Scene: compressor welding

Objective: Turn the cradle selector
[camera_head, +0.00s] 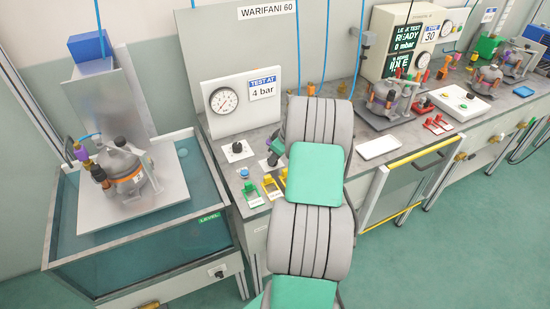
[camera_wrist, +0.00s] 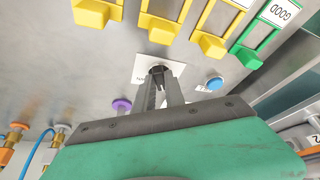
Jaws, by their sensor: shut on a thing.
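A small dark selector knob (camera_wrist: 158,69) stands on a white plate (camera_wrist: 146,62) on the metal bench top. My gripper (camera_wrist: 161,80) reaches down to it with both fingers, one on each side, and is shut on the knob. The fingers hide most of the knob, so its pointing direction and label cannot be read. In the head view my gripper (camera_head: 273,158) is at the bench's left part, partly behind my arm. At the left, a compressor (camera_head: 125,168) rests on a light cradle plate (camera_head: 165,190) over the water tank (camera_head: 200,232).
A second dark knob on a white plate (camera_head: 237,149) and a blue button (camera_head: 244,172) are left of my gripper. Green (camera_head: 251,194) and yellow (camera_head: 270,187) brackets line the bench's front edge. A round gauge (camera_head: 223,100) stands behind. My arm covers the bench to the right.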

